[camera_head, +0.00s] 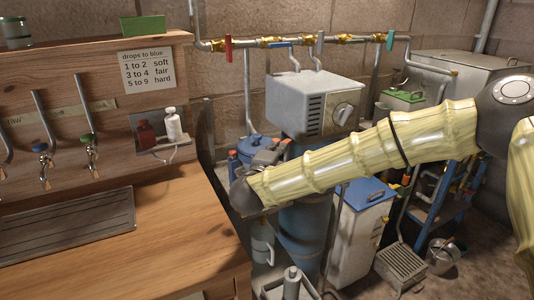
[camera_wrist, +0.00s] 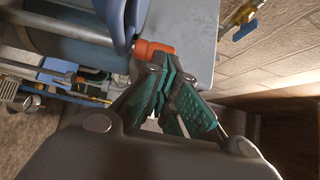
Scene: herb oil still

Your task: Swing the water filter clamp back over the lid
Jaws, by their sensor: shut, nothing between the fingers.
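My gripper (camera_wrist: 166,88) shows in the wrist view with its teal finger pads close together and nothing between them. Its tips are just below an orange-red end piece (camera_wrist: 155,47) beside a dark blue rounded part (camera_wrist: 122,22). I cannot tell if the pads touch the orange piece, or if it belongs to the clamp. In the head view my gripper (camera_head: 268,153) is partly hidden by my wrist, near a blue round lid (camera_head: 252,143) behind the counter's end. I cannot make out the clamp's position there; my arm covers much of that spot.
A grey box with a dial (camera_head: 318,105) stands just behind my arm. A pipe with valves (camera_head: 300,41) runs along the brick wall. The wooden counter (camera_head: 150,235) with taps is at left. A white unit with a blue top (camera_head: 362,193) stands below my arm.

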